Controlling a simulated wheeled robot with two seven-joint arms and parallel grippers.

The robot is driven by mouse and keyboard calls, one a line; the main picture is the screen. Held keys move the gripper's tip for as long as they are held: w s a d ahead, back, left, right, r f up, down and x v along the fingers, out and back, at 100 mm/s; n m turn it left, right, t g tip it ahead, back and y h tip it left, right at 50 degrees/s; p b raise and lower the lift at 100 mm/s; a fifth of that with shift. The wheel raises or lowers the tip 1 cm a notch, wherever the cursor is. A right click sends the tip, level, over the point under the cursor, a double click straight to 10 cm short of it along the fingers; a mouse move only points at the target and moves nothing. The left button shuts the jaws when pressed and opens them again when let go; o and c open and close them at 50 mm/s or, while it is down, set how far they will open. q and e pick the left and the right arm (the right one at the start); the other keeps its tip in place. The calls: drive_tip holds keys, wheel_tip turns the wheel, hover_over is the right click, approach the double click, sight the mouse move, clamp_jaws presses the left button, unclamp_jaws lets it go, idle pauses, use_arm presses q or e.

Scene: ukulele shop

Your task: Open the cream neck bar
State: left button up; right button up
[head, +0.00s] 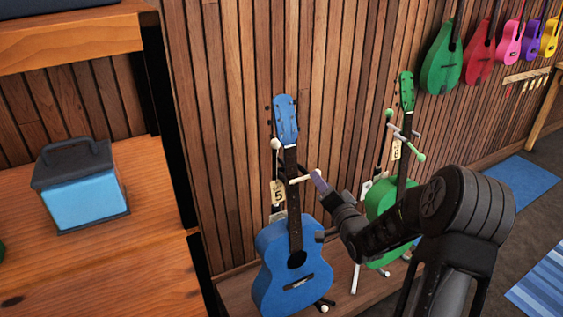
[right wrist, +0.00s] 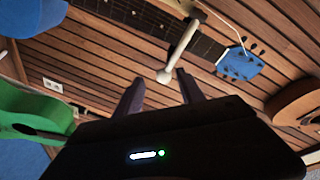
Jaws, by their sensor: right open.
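The cream neck bar (head: 302,179) crosses in front of the neck of the blue ukulele (head: 292,262), which stands upright on a stand with a tag reading 5. In the right wrist view the bar (right wrist: 183,42) crosses the dark fretboard, and its rounded free end points toward my fingers. My right gripper (head: 320,182) is open beside that end, in the head view just right of it. In the right wrist view the bar's tip lies just beyond the open fingers (right wrist: 159,86). I cannot tell whether they touch. My left gripper is not in view.
A green ukulele (head: 380,207) on a similar stand with its own green-tipped neck bar (head: 406,143) stands close behind my right arm. A wooden shelf (head: 150,240) with a blue case (head: 82,190) is at left. Several coloured ukuleles hang at the back right.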

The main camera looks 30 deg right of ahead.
drive_tip(key=shift+s+r+m, duration=0.2)
drive_tip(key=shift+r+m, duration=0.15)
drive_tip(key=shift+m, duration=0.15)
drive_tip(key=x, duration=0.7)
drive_tip(key=shift+w, duration=0.35)
drive_tip(key=shift+c, duration=0.3)
clamp_jaws()
idle(0.9)
